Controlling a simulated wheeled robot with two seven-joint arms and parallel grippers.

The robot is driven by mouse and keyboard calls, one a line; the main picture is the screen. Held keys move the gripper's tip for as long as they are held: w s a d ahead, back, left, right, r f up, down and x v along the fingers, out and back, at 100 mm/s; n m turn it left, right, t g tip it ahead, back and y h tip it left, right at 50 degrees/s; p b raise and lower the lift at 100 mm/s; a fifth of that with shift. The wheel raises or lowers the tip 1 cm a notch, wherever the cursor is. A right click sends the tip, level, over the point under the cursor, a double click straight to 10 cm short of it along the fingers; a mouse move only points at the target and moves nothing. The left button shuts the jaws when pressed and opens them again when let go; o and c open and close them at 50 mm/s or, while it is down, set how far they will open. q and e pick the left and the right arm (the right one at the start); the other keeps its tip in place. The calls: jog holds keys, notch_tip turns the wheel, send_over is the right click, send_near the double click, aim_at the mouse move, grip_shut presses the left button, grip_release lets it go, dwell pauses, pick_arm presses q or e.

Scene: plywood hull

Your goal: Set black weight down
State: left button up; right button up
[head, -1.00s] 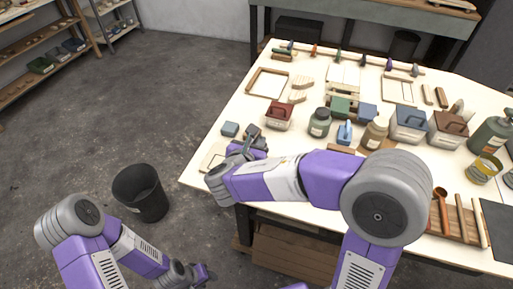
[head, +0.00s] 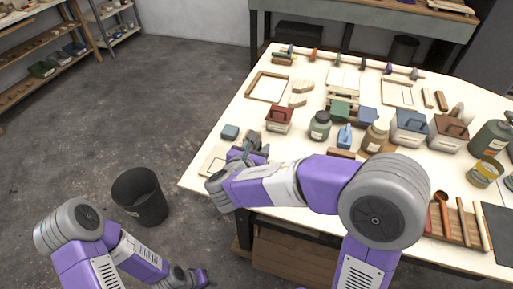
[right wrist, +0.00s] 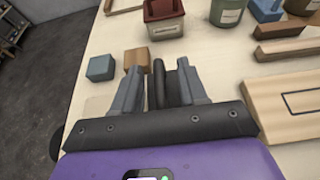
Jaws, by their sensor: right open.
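The black weight (right wrist: 158,85) shows in the right wrist view as a dark upright shape between the fingers of my right gripper (right wrist: 160,90). The fingers are spread, with a gap on the left side of the weight; on the right I cannot tell if they touch. In the head view my right gripper (head: 248,155) is low over the near left part of the worktable (head: 228,112), and the weight is hard to make out there. My left gripper (head: 197,277) is low at the bottom edge, off the table, and its jaws are unclear.
A blue-grey block (right wrist: 101,68) and a brown block (right wrist: 137,60) lie just beyond the fingers. A red-lidded box (head: 278,119) and a green jar (head: 320,125) stand farther back. A wooden board (right wrist: 285,105) lies on the right. A black bin (head: 140,197) stands on the floor.

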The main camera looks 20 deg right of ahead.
jog(key=p+v, duration=0.3)
jog(key=v, duration=0.9)
